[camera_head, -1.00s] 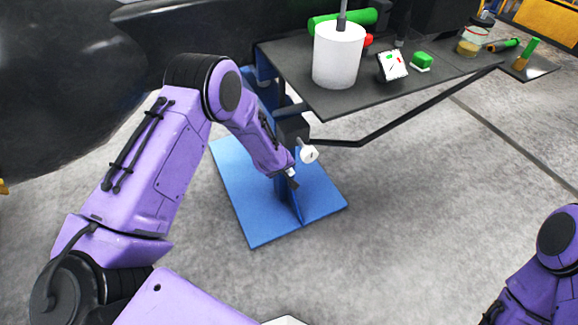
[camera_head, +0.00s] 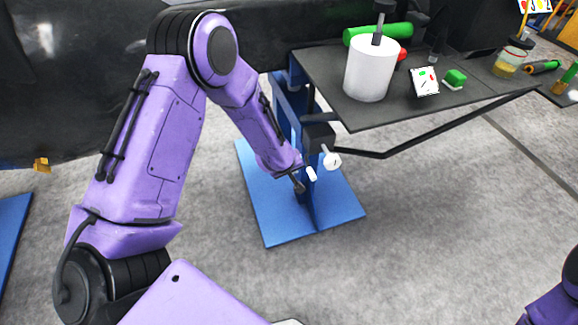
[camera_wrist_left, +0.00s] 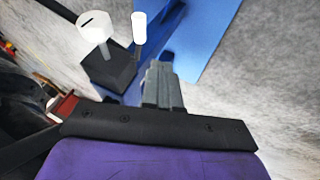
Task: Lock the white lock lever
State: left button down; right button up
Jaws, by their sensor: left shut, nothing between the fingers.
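The white lock lever appears to be the slim white peg (camera_head: 311,174) low on the blue stand; in the left wrist view it stands upright (camera_wrist_left: 138,28) beside a dark block. A larger white round knob (camera_head: 331,161) with a dark mark on its face sits beside it, and also shows in the left wrist view (camera_wrist_left: 94,27). My left gripper (camera_head: 299,186) is shut and empty, just left of and below the peg. In the left wrist view its closed fingers (camera_wrist_left: 160,72) point toward the blue stand, apart from the peg. My right gripper is out of view.
The dark shelf (camera_head: 385,115) juts out above the lever, holding a white cylinder (camera_head: 369,75) and small items. A black angled brace (camera_head: 430,128) runs under it. The blue base plate (camera_head: 285,228) lies on open grey floor.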

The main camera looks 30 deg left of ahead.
pick_arm(q)
jog(key=shift+a+v, duration=0.2)
jog(key=shift+v, duration=1.25)
jog(key=shift+s, duration=0.1)
